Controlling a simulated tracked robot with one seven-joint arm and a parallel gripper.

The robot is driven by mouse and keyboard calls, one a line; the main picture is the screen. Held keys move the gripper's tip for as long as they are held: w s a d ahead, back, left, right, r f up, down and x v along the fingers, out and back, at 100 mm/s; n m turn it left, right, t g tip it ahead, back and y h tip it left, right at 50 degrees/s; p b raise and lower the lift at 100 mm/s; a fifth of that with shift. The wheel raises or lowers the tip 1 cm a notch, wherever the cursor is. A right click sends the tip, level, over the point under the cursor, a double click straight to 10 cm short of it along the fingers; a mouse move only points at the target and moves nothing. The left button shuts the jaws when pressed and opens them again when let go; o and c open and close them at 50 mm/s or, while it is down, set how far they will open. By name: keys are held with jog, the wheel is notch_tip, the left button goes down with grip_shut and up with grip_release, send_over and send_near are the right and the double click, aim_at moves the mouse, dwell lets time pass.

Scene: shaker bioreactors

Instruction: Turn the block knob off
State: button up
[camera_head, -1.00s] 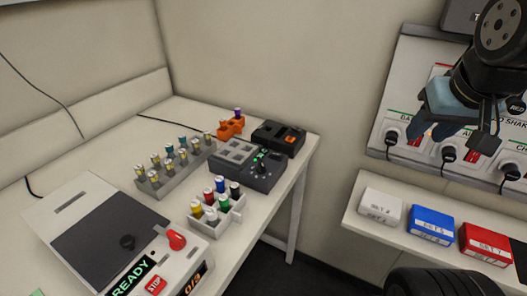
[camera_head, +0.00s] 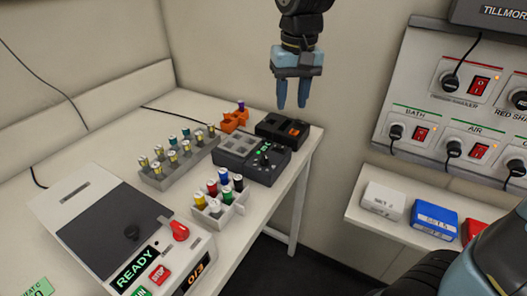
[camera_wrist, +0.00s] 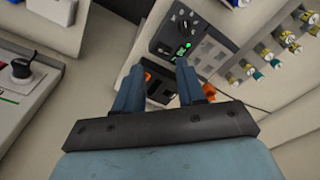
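The dark grey block unit (camera_head: 246,163) stands on the bench near its right edge. It has light square wells on its left side and a black knob (camera_head: 265,147) with small green lights on its right side. The unit also shows at the top of the wrist view (camera_wrist: 172,42), with the green lights (camera_wrist: 186,46) beyond my fingers. My gripper (camera_head: 292,100) points down in the air, above and to the right of the unit. Its two blue fingers are apart with nothing between them, as the wrist view (camera_wrist: 158,65) also shows.
A black unit with an orange part (camera_head: 281,128) is behind the block. A vial rack (camera_head: 175,172), a white rack (camera_head: 220,213) and a shaker with a red knob (camera_head: 178,230) stand left and in front. A switch panel (camera_head: 440,125) is on the right wall.

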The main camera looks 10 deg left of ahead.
send_near(265, 154)
jog(key=shift+n+g, duration=0.3)
jog(key=shift+n, duration=0.1)
notch_tip(265, 154, down, 9)
jog(key=shift+w+a+f, duration=0.1)
jog(key=shift+w, duration=0.05)
dwell(0.3)
grip_shut()
jog(key=shift+w, duration=0.1)
